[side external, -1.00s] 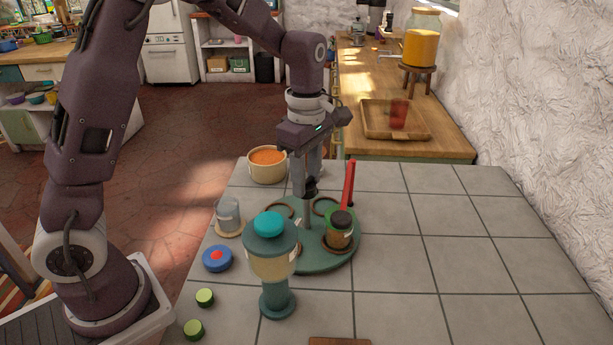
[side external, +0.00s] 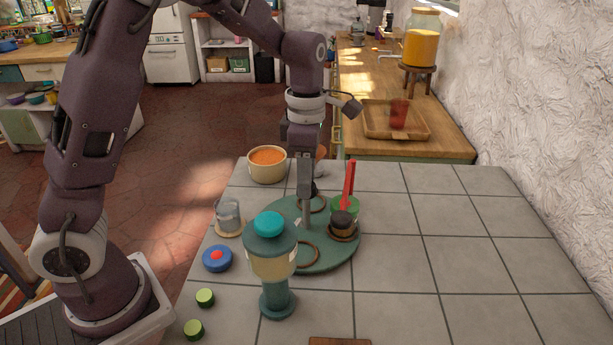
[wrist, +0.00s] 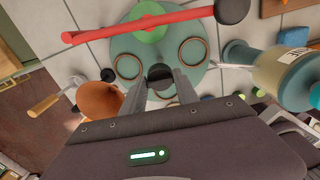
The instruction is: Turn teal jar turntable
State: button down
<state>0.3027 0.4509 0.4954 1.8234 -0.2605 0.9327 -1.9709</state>
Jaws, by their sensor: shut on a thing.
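The teal turntable (side external: 325,255) is a round disc on the tiled counter, with several brown rings on top and a grey post (side external: 306,217) at its centre. My gripper (side external: 306,190) points down over the post, shut on the black knob (wrist: 160,73) at its top. The fingers partly hide the knob. In the wrist view, the green patch (wrist: 150,28) lies at the far edge and two rings look empty.
A red bar (side external: 348,183) rises by the disc's right edge. A tall teal-capped dispenser (side external: 272,262) stands close in front. A glass (side external: 228,215), blue disc (side external: 217,258), and orange-filled bowl (side external: 267,164) are on the left. The counter's right side is clear.

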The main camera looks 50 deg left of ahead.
jog(key=shift+w+r+n, duration=0.1)
jog(key=shift+n, duration=0.3)
dwell(0.4)
jog(key=c, duration=0.9)
grip_release()
